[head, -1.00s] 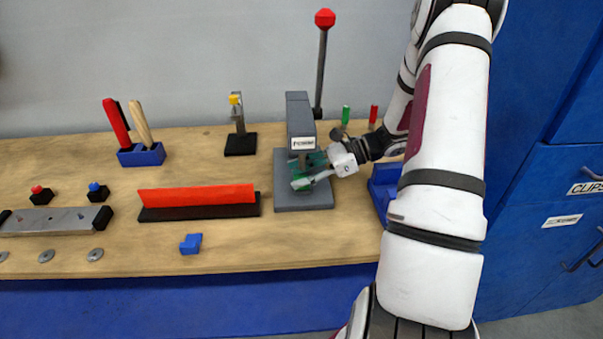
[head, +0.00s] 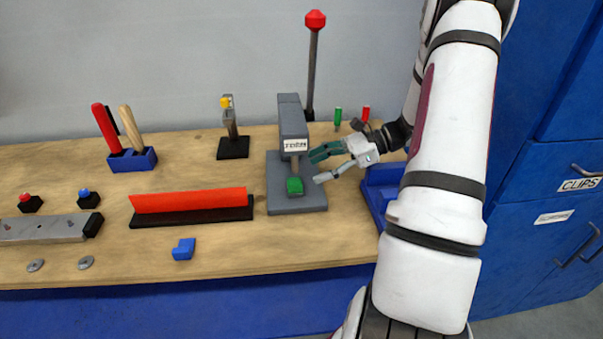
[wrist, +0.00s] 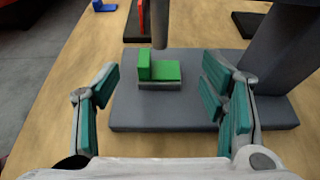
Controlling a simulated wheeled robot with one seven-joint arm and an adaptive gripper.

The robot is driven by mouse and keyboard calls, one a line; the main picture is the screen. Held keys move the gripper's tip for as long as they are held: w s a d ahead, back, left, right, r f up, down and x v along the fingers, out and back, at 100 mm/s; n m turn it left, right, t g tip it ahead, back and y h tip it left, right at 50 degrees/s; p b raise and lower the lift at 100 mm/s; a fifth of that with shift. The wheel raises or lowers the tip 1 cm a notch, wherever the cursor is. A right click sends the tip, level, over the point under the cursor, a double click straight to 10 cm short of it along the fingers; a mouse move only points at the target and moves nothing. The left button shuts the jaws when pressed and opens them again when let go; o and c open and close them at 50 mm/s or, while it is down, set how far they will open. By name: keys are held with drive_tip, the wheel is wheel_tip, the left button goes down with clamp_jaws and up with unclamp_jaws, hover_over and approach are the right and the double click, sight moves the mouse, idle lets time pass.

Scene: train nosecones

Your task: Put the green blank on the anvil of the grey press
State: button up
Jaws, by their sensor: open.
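The grey press (head: 292,120) stands on the bench with its red-knobbed lever upright behind it. The green blank (head: 295,186) sits on the anvil under the press's ram. In the wrist view the blank (wrist: 160,68) has a flat part and a raised end at left, and it rests on the small grey anvil block (wrist: 160,86) of the press base. My gripper (head: 315,167) is open and empty, to the right of the blank and apart from it. In the wrist view my gripper's fingers (wrist: 158,92) are spread wide, with the blank between and beyond them.
A blue tray (head: 377,192) stands close at the press's right, partly behind my arm. Small green (head: 338,116) and red (head: 366,113) pieces stand behind it. A red bar on a black base (head: 190,203) and a blue block (head: 184,249) lie left of the press.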

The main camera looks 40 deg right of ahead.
drive_tip(key=v, duration=0.5)
drive_tip(key=shift+s, duration=0.15)
idle(0.4)
